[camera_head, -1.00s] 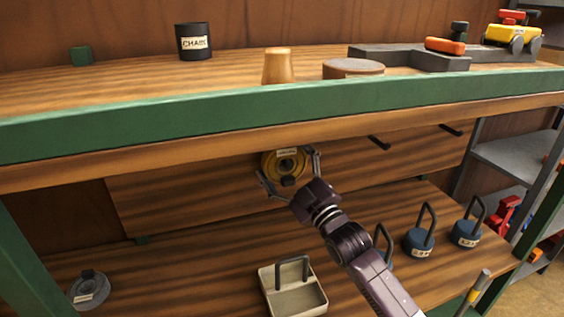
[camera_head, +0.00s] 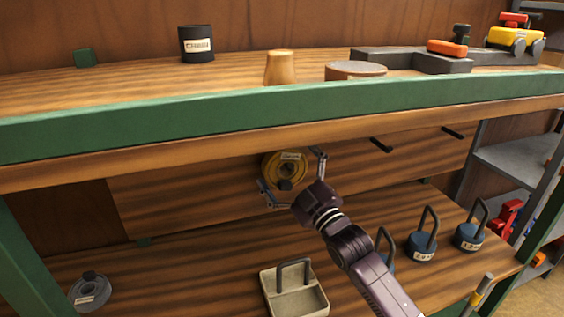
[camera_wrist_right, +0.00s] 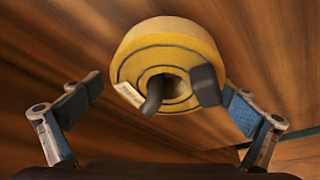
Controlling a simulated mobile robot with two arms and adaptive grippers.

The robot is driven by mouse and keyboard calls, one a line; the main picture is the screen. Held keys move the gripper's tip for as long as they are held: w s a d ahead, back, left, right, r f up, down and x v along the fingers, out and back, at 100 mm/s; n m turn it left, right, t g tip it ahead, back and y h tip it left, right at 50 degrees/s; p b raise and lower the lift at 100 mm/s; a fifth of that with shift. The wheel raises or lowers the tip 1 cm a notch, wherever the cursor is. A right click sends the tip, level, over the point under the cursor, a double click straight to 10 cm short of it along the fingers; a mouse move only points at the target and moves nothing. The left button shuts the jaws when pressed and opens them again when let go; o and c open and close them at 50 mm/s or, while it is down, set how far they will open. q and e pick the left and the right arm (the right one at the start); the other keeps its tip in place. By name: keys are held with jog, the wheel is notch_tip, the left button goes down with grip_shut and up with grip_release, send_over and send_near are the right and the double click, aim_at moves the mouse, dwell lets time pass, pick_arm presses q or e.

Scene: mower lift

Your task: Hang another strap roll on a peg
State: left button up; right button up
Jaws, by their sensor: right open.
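A yellow strap roll (camera_head: 284,166) with a white label hangs against the wooden board under the upper shelf. It also shows in the right wrist view (camera_wrist_right: 190,45), with a dark peg-like end (camera_wrist_right: 152,97) at its hole and a second dark piece (camera_wrist_right: 206,86) on its right. My right gripper (camera_head: 293,177) is open in front of it, fingers on either side; in the wrist view (camera_wrist_right: 162,112) both fingers stand apart from the roll. Two bare dark pegs (camera_head: 380,145) (camera_head: 452,133) stick out farther right. My left gripper is not in view.
The upper shelf's green front edge (camera_head: 240,107) overhangs the board. On the lower shelf are a grey round piece (camera_head: 88,291), a pale handled tray (camera_head: 312,302) and blue weights with handles (camera_head: 422,247) (camera_head: 469,236). A black can (camera_head: 197,44) stands on top.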

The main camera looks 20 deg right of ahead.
jog(key=shift+f, duration=0.15)
jog(key=s+a+r+p+v, duration=0.1)
jog(key=r+v, duration=0.1)
jog(key=v, duration=1.6)
jog(key=shift+s+p, duration=0.25)
jog(key=shift+p, duration=0.05)
jog(key=shift+a, duration=0.15)
